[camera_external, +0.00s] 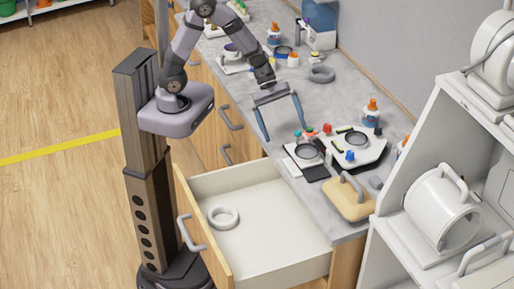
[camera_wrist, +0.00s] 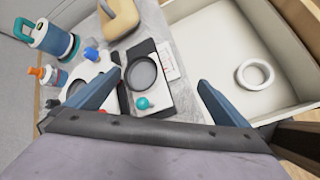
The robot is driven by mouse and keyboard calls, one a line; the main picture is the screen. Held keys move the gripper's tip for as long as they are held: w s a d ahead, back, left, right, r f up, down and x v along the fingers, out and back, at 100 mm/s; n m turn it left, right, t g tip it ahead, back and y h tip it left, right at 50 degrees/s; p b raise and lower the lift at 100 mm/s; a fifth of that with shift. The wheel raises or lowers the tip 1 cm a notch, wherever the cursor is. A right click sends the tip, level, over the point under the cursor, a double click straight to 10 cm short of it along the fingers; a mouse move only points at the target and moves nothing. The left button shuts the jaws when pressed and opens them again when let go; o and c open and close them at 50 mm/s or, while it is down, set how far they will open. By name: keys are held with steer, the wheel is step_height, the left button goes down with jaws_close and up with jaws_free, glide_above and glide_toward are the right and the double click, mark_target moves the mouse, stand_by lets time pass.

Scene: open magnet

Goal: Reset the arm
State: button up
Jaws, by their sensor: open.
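My gripper (camera_external: 284,133) is open and empty above the grey counter (camera_external: 232,77), its two blue fingers spread wide and pointing down toward the front of the counter. In the wrist view the gripper (camera_wrist: 159,78) has nothing between its fingers. Beyond the fingers there lies a dark plate with a round grey disc (camera_wrist: 142,75) and a teal knob (camera_wrist: 142,103). My fingers appear apart from everything on the counter.
The drawer (camera_external: 290,245) below the counter stands open, with a white ring (camera_external: 223,217) inside. A yellow handled block (camera_external: 348,198), a bottle (camera_external: 371,112) and small parts crowd the counter's near end. A white shelf (camera_external: 400,190) stands at right. A grey ring (camera_external: 321,73) lies farther back.

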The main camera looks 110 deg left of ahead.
steer(key=s+d+f+m+g, duration=0.2)
steer(key=s+d+m+g, duration=0.3)
steer(key=s+d+m, duration=0.4)
steer(key=s+a+f+m+g+y+b, duration=0.1)
steer(key=s+m+y, duration=0.4)
steer(key=m, duration=0.6)
steer(key=s, duration=0.2)
steer(key=shift+s+a+g+y+b, duration=0.3)
steer(key=shift+s+a+g, duration=0.05)
steer(key=shift+s+g, duration=0.05)
